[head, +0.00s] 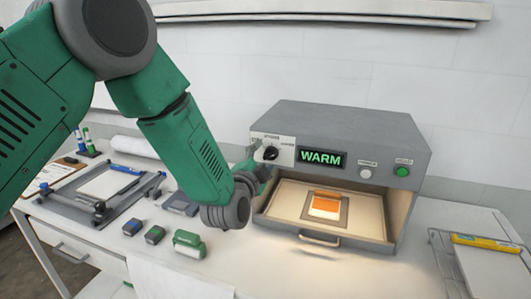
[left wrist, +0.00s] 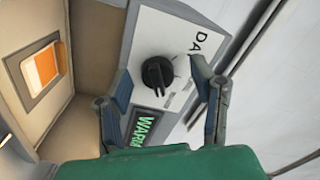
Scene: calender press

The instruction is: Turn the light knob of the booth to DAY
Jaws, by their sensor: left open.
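The light booth (head: 345,128) is a grey box with an open lit front, standing on the bench against the wall. Its black light knob (head: 270,153) sits on a white label panel at the upper left of the front. The green-lit display (head: 321,158) beside it reads WARM. My left gripper (head: 260,168) is at the knob, its body partly hidden by my arm. In the left wrist view the open fingers (left wrist: 161,80) stand either side of the knob (left wrist: 157,73), with gaps visible; contact cannot be told. A partly hidden label starting "DA" shows near the right finger.
An orange and white sample (head: 326,205) lies inside the booth, above a drawer handle (head: 319,240). A white button (head: 366,173) and a green button (head: 402,171) are right of the display.

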